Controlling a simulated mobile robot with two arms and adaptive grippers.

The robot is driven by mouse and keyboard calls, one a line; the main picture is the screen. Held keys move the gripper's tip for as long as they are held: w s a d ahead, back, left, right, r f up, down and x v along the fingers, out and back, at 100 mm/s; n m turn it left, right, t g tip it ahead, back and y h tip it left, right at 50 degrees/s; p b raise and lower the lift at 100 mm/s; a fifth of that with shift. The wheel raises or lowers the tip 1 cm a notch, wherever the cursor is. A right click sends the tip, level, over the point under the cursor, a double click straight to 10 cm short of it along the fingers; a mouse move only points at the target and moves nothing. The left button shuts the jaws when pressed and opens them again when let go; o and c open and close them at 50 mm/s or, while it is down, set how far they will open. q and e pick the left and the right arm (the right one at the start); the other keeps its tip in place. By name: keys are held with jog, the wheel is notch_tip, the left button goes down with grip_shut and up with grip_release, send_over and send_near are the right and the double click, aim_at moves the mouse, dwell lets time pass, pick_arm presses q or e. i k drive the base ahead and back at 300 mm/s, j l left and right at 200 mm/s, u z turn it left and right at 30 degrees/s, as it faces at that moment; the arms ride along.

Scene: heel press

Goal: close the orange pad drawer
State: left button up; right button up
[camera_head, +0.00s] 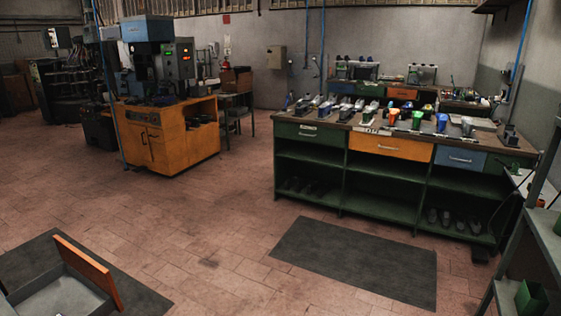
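An open drawer with an orange front panel (87,272) is at the bottom left, close to me. Its grey tray (62,298) shows in part; the picture's lower edge cuts it off, and the cabinet that it belongs to is out of view. Another orange drawer (390,147) sits flush in the middle of the green workbench and looks shut. Neither of my grippers is in view.
A dark mat (145,299) lies under the open drawer, and another mat (358,262) lies before the green workbench (385,208). The tiled floor between is clear. An orange cabinet with a machine (178,140) stands at the back left. Green shelving (543,240) is at the right edge.

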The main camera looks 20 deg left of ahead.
aim_at(79, 285)
jog(key=i+l+u, duration=0.1)
jog(key=i+u, duration=0.25)
jog(key=u, duration=0.15)
jog(key=i+l+u, duration=0.2)
jog(key=u, duration=0.25)
jog(key=i+l+u, duration=0.35)
jog(key=u, duration=0.15)
jog(key=i+l+u, duration=0.2)
jog(key=l+u, duration=0.25)
jog(key=i+l+u, duration=0.15)
jog(key=l+u, duration=0.15)
jog(key=i+l+u, duration=0.15)
jog(key=l+u, duration=0.15)
jog(key=l, duration=0.15)
jog(key=l+u, duration=0.3)
jog(key=i+l+u, duration=0.1)
jog(key=l+u, duration=0.2)
jog(key=l, duration=0.25)
